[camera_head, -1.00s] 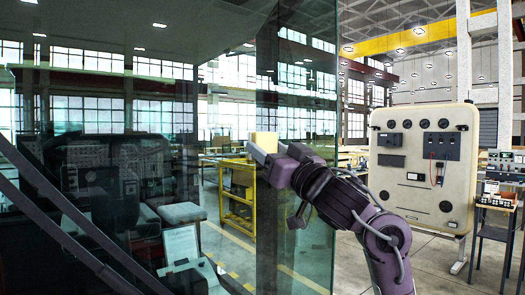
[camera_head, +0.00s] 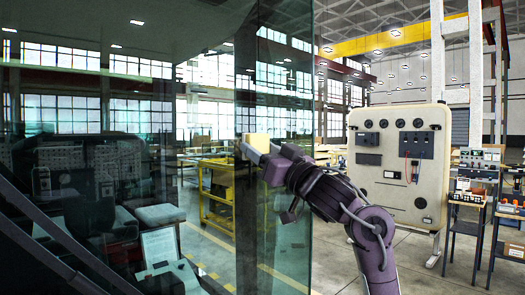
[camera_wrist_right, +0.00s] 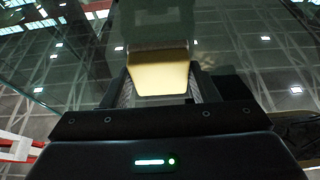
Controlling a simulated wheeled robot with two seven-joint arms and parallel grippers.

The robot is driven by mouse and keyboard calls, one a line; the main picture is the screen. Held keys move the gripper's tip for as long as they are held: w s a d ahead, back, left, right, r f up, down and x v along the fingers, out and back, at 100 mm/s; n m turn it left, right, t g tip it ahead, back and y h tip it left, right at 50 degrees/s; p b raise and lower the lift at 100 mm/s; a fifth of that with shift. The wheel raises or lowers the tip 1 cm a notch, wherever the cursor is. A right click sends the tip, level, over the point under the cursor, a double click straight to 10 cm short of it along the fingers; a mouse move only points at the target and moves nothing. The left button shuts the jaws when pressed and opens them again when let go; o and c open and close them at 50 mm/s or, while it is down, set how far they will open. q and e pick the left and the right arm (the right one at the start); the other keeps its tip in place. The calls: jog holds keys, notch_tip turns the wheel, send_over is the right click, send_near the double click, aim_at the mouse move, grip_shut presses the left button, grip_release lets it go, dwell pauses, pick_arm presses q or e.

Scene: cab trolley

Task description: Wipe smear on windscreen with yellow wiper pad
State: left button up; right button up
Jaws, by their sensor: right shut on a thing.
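The yellow wiper pad (camera_head: 258,141) is in my right gripper (camera_head: 256,153), near the right-hand side of the glass in the head view. In the right wrist view the pad (camera_wrist_right: 160,77) sits between the two fingers of my right gripper (camera_wrist_right: 160,92), which is shut on it. The windscreen (camera_head: 215,75) is a large greenish clear pane filling the left of the head view. Whether the pad touches the glass I cannot tell. I cannot make out a smear. My left gripper is not in view.
Dark wiper arms (camera_head: 60,235) cross the lower left of the glass. Behind it are a dark cab interior and a grey seat (camera_head: 160,214). A yellow trolley (camera_head: 217,190) stands beyond.

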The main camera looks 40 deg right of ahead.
jog(key=shift+s+a, duration=0.15)
jog(key=shift+a, duration=1.7)
jog(key=shift+s+a, duration=0.15)
jog(key=shift+a, duration=1.65)
jog(key=shift+f, duration=0.1)
jog(key=shift+d+p, duration=0.1)
jog(key=shift+p, duration=0.2)
jog(key=shift+s+d, duration=0.1)
jog(key=shift+s, duration=0.2)
jog(key=p, duration=0.1)
send_near(225, 145)
jog(key=shift+s+d+r, duration=0.1)
jog(key=shift+s+r, duration=0.05)
jog(key=shift+r, duration=0.45)
jog(key=shift+s+d+r, duration=0.1)
jog(key=shift+r, duration=0.55)
